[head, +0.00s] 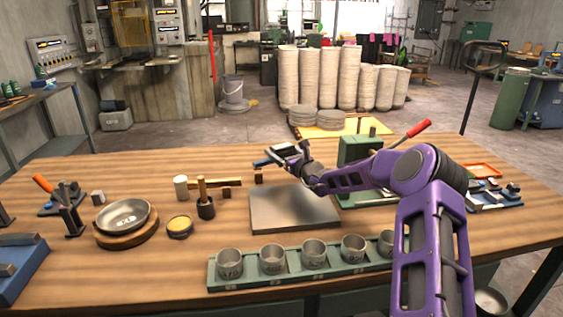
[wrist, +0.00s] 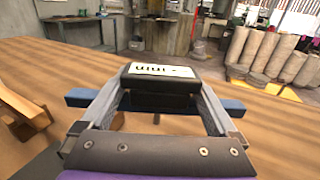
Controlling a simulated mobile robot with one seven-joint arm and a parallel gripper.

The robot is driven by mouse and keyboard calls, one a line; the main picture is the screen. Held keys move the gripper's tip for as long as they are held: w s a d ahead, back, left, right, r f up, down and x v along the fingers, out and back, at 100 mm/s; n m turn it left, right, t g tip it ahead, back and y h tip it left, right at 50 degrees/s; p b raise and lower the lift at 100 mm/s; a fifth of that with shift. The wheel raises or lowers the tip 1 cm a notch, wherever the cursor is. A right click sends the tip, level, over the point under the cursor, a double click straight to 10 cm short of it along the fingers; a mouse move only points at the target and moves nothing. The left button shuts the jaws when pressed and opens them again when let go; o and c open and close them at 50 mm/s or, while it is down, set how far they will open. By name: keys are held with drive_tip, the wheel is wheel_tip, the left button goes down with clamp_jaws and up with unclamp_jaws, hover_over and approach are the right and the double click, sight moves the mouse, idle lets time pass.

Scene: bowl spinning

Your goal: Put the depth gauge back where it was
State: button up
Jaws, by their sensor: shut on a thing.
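The depth gauge (wrist: 158,72) appears to be the dark block with a white marked face and a blue crossbar in the wrist view. It sits between the two fingers of my gripper (wrist: 160,90), which is shut on it. The blue bar sticks out on both sides of the fingers. In the head view, my gripper (head: 287,155) is over the far part of the wooden table, beyond the grey metal plate (head: 292,210). The gauge (head: 263,162) is small and partly hidden there by the gripper. It looks held above the table, but the exact gap is unclear.
A green rack (head: 215,275) with several metal cups lies along the front. A metal bowl on a round wooden stand (head: 127,238), a mallet (head: 205,200) and a yellow-topped tin (head: 180,227) stand left. A small wooden block (head: 259,174) is near the gripper. A green machine (head: 355,149) stands right.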

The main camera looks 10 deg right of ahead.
drive_tip(key=shift+f, duration=1.55)
drive_tip(key=shift+f, duration=0.1)
drive_tip(key=shift+f+b, duration=0.15)
drive_tip(key=shift+b, duration=0.15)
drive_tip(key=o, duration=1.4)
drive_tip(key=shift+r, duration=0.2)
drive_tip(key=p+v, duration=0.1)
drive_tip(key=v, duration=1.1)
drive_tip(key=shift+f, duration=0.1)
